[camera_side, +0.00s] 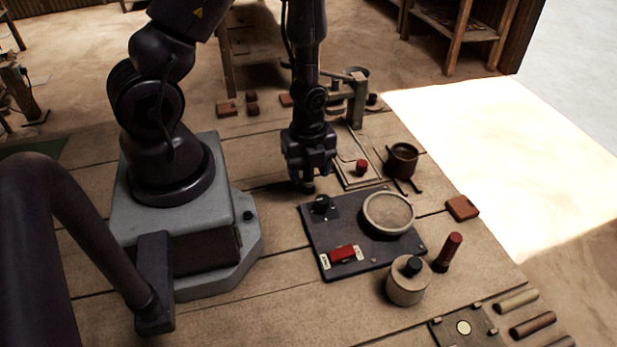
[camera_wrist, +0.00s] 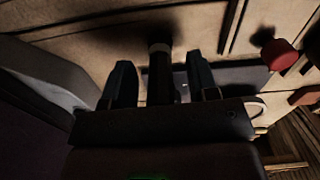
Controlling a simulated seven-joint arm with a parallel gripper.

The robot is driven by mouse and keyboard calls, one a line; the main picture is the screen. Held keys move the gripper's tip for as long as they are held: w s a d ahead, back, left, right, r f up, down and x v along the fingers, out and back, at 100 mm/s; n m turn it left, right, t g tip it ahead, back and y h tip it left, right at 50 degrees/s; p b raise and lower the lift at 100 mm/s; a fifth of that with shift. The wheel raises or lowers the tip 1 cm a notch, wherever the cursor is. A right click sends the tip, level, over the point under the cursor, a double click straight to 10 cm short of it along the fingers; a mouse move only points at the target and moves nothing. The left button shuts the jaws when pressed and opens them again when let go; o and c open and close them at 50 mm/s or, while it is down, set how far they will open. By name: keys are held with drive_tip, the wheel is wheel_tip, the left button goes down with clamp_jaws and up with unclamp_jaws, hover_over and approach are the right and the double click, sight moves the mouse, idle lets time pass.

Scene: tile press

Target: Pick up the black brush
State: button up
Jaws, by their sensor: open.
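My gripper (camera_side: 311,178) points down beside the back left corner of the dark plate in the side view. In the wrist view my gripper (camera_wrist: 158,64) is open, with one finger on each side of a dark upright cylinder. This cylinder, with a paler band near its far end, looks like the black brush (camera_wrist: 160,82). Gaps show between it and both fingers. In the side view a small dark end, likely the brush (camera_side: 308,188), shows just under the fingers. The rest of it is hidden by my gripper.
The dark plate (camera_side: 345,220) carries a black knob (camera_side: 321,203), a round disc (camera_side: 388,213) and a red switch (camera_side: 343,254). A dark pot (camera_side: 402,160), a red-topped piece (camera_side: 361,167), a black-topped jar (camera_side: 407,290) and a red-and-black cylinder (camera_side: 448,251) stand around it.

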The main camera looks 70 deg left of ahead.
clamp_jaws()
drive_tip(key=shift+r, duration=0.1)
wheel_tip(320, 180, up, 10)
drive_tip(key=shift+f, duration=0.1)
idle(0.6)
